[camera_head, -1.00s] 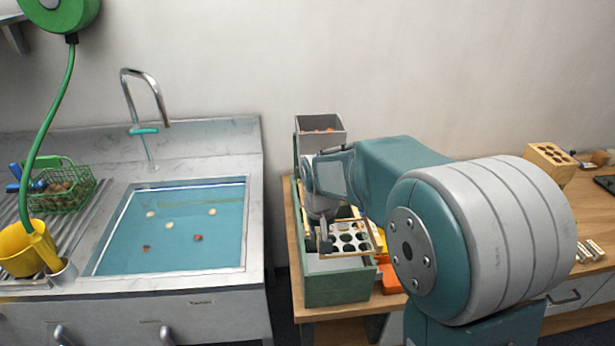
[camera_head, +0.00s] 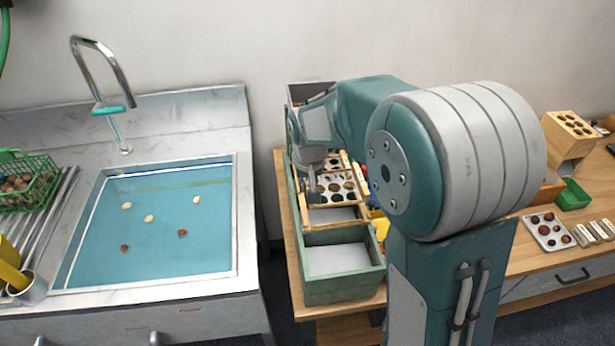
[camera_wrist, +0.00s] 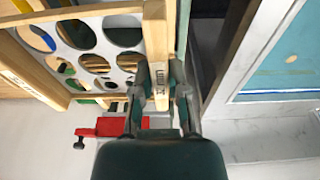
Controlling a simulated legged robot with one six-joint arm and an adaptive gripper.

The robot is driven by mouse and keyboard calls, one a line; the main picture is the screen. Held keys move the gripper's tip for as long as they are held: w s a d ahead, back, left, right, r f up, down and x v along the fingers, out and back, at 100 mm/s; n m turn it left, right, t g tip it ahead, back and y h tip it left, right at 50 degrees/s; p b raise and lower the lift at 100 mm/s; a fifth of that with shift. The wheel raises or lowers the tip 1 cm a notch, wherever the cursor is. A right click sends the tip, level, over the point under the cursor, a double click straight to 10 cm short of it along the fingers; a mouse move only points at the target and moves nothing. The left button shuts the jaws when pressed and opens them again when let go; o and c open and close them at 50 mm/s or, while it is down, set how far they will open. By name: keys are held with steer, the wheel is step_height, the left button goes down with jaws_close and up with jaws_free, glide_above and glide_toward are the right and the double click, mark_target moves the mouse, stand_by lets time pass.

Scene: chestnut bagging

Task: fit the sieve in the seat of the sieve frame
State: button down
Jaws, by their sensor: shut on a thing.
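The sieve (camera_head: 326,181) is a white plate with round holes in a light wooden frame. My gripper (camera_head: 311,186) is shut on its wooden side bar; in the wrist view, my gripper (camera_wrist: 163,88) pinches the bar of the sieve (camera_wrist: 155,45). The sieve is over the middle of a long green box (camera_head: 345,291) with wooden rails, which looks like the sieve frame. My arm hides part of the sieve and the right side of the box. I cannot tell whether the sieve touches the seat or is held above it.
A grey bin (camera_head: 300,92) stands at the box's back end. The sink (camera_head: 150,225) with floating chestnuts is to the left, past a gap. A tray of chestnuts (camera_head: 566,238), a green container (camera_head: 573,196) and a wooden holed block (camera_head: 572,130) are to the right.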

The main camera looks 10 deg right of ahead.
steer(key=shift+f, duration=2.3)
steer(key=shift+s+f, duration=0.1)
steer(key=shift+f, duration=0.4)
steer(key=c, duration=0.6)
jaws_free()
steer(key=shift+o, duration=1.3)
